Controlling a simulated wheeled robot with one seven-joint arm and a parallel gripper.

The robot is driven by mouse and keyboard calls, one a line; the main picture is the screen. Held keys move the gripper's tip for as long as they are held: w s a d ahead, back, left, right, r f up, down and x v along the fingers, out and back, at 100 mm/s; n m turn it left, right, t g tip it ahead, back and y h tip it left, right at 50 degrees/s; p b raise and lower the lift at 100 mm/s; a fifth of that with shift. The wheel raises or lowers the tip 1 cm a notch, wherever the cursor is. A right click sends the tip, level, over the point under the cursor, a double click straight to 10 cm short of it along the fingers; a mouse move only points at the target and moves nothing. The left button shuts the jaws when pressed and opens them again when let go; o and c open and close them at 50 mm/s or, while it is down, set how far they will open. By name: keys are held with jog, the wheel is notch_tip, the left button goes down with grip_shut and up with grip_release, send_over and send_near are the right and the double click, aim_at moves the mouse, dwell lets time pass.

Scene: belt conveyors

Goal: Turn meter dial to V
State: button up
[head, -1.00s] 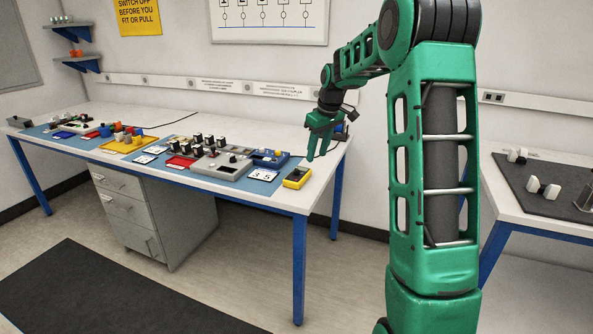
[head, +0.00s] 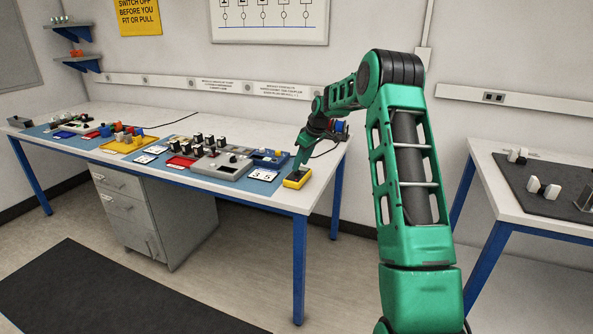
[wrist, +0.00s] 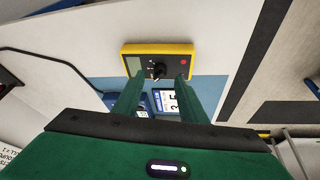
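The yellow meter (head: 297,179) lies at the right end of the long bench, near its front corner. In the wrist view the meter (wrist: 128,47) shows a grey screen, a dark face, a black dial (wrist: 157,70) and a red mark. The dial's lettering is too small to read. My gripper (head: 300,165) points down just over the meter. In the wrist view my gripper (wrist: 157,80) has its two green fingers apart, one on each side of the dial, with a gap around the dial. Whether the fingertips touch the meter's face cannot be told.
Several black-topped parts and a grey box (head: 222,168) stand further left. Bare bench surrounds the meter's right side.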

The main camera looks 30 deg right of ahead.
aim_at(298, 177)
jog(key=shift+x, duration=1.7)
grip_shut()
jog(key=shift+a, duration=0.3)
jog(key=shift+d, duration=0.25)
